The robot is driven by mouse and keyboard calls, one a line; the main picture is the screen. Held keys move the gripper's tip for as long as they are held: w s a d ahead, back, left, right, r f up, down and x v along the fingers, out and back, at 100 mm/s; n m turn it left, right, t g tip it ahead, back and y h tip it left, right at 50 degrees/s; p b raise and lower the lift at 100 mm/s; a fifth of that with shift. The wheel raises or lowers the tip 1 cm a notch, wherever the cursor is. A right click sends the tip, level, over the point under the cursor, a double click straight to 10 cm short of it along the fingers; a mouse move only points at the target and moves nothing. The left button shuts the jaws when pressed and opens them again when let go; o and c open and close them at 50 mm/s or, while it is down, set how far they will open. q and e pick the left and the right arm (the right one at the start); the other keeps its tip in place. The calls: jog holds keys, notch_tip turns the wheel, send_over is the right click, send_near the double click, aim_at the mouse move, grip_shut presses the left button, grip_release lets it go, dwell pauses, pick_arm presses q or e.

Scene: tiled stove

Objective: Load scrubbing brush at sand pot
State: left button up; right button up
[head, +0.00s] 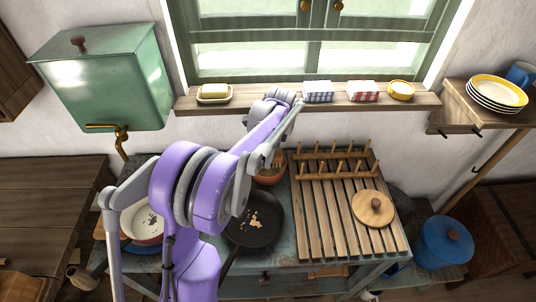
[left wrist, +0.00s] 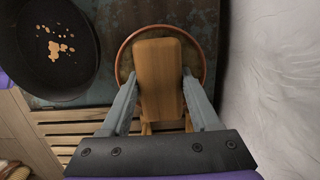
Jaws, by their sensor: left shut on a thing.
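The scrubbing brush (left wrist: 158,72) shows its broad wooden back in the left wrist view; its bristles are hidden beneath it. My left gripper (left wrist: 159,85) is shut on the brush, one finger along each side. The brush is over the round mouth of the terracotta sand pot (left wrist: 204,62), within its rim in this view. I cannot tell whether the bristles touch the sand. In the head view the pot (head: 269,180) stands behind the dark pan, partly covered by my left arm. My right gripper is not in view.
A dark pan (head: 262,236) with tan scraps stands close in front of the pot. A slatted wooden rack (head: 318,222) with pegs and a round lid (head: 373,209) is to the right. A white-lined dish (head: 146,222) is at left. The wall is close behind.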

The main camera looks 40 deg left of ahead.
pick_arm(q)
jog(key=shift+r+p, duration=1.65)
jog(key=shift+r, duration=1.85)
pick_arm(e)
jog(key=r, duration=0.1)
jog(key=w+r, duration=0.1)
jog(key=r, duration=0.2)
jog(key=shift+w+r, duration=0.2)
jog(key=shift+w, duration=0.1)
pick_arm(q)
jog(key=shift+f, duration=0.1)
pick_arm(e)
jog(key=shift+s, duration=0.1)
